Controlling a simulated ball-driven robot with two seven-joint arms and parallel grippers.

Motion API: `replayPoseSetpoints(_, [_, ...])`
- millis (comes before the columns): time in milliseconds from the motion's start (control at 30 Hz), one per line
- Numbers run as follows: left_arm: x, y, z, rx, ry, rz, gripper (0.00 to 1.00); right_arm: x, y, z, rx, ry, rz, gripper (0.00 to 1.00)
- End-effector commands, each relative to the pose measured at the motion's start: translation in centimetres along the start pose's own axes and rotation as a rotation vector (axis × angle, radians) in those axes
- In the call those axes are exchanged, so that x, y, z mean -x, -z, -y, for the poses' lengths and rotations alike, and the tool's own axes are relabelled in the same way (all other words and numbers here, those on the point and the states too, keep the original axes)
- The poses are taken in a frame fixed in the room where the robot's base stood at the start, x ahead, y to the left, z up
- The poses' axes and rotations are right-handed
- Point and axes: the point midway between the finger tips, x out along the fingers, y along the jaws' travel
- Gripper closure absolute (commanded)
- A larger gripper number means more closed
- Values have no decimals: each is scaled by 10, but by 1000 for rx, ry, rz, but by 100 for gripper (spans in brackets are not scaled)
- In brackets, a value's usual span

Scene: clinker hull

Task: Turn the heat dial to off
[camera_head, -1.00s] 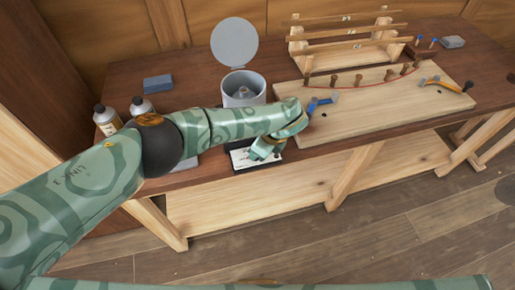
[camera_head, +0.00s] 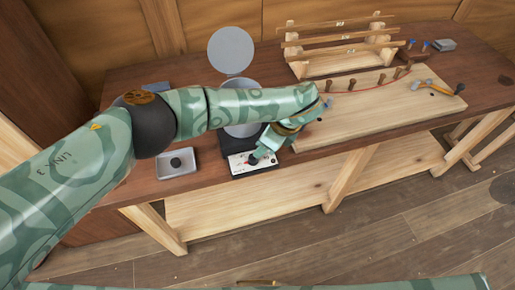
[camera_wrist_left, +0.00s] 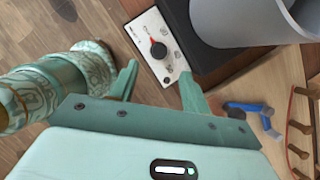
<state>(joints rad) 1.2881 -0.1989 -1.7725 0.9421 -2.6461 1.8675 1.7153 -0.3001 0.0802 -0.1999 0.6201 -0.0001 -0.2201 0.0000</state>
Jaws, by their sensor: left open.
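The heat dial (camera_wrist_left: 158,50) is a black round knob with a red pointer on a white control panel (camera_wrist_left: 145,31), at the foot of the grey pot (camera_wrist_left: 235,22). In the left wrist view the red pointer points up and slightly left. The panel (camera_head: 237,166) also shows at the table's front edge in the head view. My left gripper (camera_wrist_left: 159,78) is open, its fingers to either side of the dial in the picture, with nothing between them. I cannot tell whether they touch it. My right gripper is in neither view.
A wooden board (camera_head: 375,118) with pegs and blue and orange tools lies to the right. A grey tray (camera_head: 176,172) with a black knob stands left of the panel. A wooden rack (camera_head: 340,62) stands behind. The pot's round lid (camera_head: 231,51) is raised.

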Motion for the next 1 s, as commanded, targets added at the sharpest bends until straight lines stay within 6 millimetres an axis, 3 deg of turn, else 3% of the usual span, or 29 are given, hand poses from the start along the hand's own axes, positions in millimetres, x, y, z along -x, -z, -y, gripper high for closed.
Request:
replayPoseSetpoints(100, [33,-1,1,-2,4,2,53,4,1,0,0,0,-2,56])
replayPoseSetpoints(333, [71,0,1,0,2,1,53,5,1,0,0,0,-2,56])
replayPoseSetpoints(533, [80,0,0,0,-1,0,53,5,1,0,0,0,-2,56])
replayPoseSetpoints(1000, [78,3,-1,-7,-6,-13,53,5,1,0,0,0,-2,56])
